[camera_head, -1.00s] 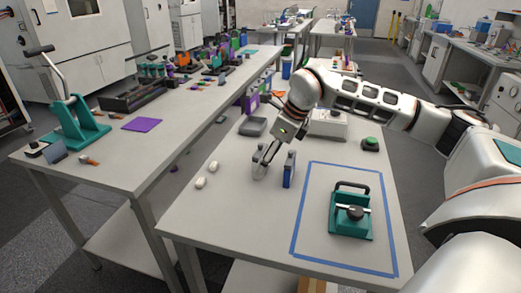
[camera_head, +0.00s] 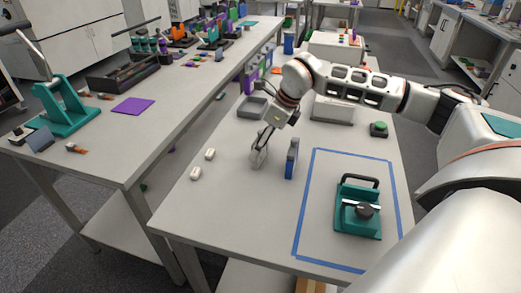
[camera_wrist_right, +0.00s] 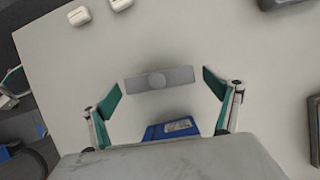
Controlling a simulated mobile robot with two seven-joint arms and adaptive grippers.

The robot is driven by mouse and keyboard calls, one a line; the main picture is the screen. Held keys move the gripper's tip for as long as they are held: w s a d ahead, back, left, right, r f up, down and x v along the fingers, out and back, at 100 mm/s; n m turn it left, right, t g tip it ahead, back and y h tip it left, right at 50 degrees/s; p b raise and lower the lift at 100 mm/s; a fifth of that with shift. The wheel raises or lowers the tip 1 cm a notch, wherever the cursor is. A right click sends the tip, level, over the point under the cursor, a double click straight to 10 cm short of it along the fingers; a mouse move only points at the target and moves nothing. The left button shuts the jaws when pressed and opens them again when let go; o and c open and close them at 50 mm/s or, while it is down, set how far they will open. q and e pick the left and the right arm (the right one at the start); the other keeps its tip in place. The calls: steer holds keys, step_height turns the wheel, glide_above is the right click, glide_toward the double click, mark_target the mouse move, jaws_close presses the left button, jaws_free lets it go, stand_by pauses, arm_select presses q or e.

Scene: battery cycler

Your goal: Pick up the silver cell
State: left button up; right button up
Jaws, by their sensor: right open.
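The silver cell (camera_head: 258,156) stands upright on the near table, a grey flat block. In the right wrist view it is a grey bar (camera_wrist_right: 158,79) with a round mark, seen from above. My right gripper (camera_head: 264,142) is open just above the silver cell. In the right wrist view its teal-padded fingers (camera_wrist_right: 161,90) are spread to either side of the cell, with gaps, and hold nothing. A blue cell (camera_head: 291,159) stands just right of the silver one; it also shows in the right wrist view (camera_wrist_right: 158,133). My left gripper is not in view.
Two small white pieces (camera_head: 196,173) lie to the left. A teal fixture with a black handle (camera_head: 357,212) sits inside a blue taped outline (camera_head: 302,222) on the right. A grey tray (camera_head: 252,107) and a green button (camera_head: 379,129) are farther back.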

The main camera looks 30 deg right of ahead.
steer(key=shift+x, duration=1.15)
steer(key=c, duration=1.5)
steer(key=shift+w+r, duration=0.1)
steer(key=shift+r, duration=0.1)
